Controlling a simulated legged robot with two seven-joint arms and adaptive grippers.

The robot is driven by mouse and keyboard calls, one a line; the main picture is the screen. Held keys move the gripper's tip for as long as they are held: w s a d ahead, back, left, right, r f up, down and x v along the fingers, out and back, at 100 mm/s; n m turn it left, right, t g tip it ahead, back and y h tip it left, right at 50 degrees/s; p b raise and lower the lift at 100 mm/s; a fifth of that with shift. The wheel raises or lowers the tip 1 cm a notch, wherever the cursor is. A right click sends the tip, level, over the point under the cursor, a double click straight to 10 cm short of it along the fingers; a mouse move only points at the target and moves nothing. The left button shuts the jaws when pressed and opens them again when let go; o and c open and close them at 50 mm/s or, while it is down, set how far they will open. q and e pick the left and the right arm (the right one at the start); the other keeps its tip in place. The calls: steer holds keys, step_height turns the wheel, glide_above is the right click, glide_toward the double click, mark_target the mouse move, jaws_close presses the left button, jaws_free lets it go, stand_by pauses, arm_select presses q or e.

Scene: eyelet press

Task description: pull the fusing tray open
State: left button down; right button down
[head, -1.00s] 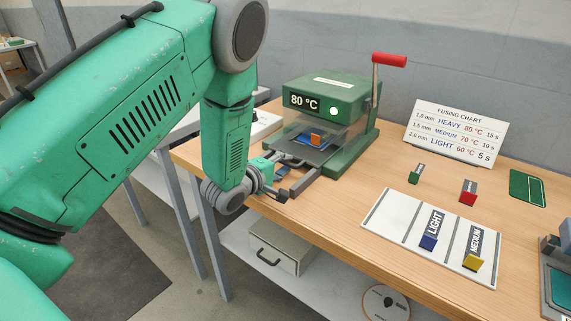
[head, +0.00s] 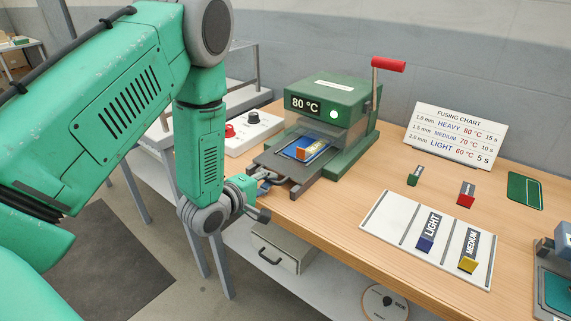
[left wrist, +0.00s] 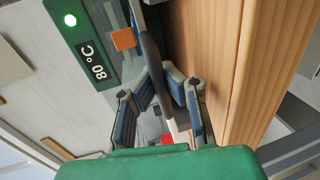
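The green press (head: 322,97) stands at the back of the table, its display reading 80 °C. Its dark fusing tray (head: 270,160) sticks out towards the front left, carrying a blue piece (head: 319,147) and an orange block (head: 301,153). My left gripper (head: 266,184) is at the tray's front end, beyond the table edge side. The tray (left wrist: 150,62) and orange block (left wrist: 123,39) also show there. My right gripper is not in view.
A control box (head: 252,131) with red and black knobs stands left of the press. A red-knobbed lever (head: 388,65) rises at its right. A white board (head: 392,222) with labelled blocks lies in front right, with a fusing chart (head: 455,135) behind. A drawer unit (head: 282,249) sits below.

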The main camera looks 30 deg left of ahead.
arm_select(q)
steer(key=s, duration=0.4)
steer(key=shift+s+a+f, duration=0.1)
steer(key=shift+s+a, duration=0.05)
steer(key=shift+a, duration=0.15)
steer(key=c, duration=1.9)
jaws_free()
steer(key=shift+a, duration=0.1)
glide_toward(258, 198)
steer(key=w+r, duration=0.2)
steer(key=shift+w+a+r, duration=0.1)
steer(key=shift+w+r, duration=0.15)
steer(key=shift+r, duration=0.05)
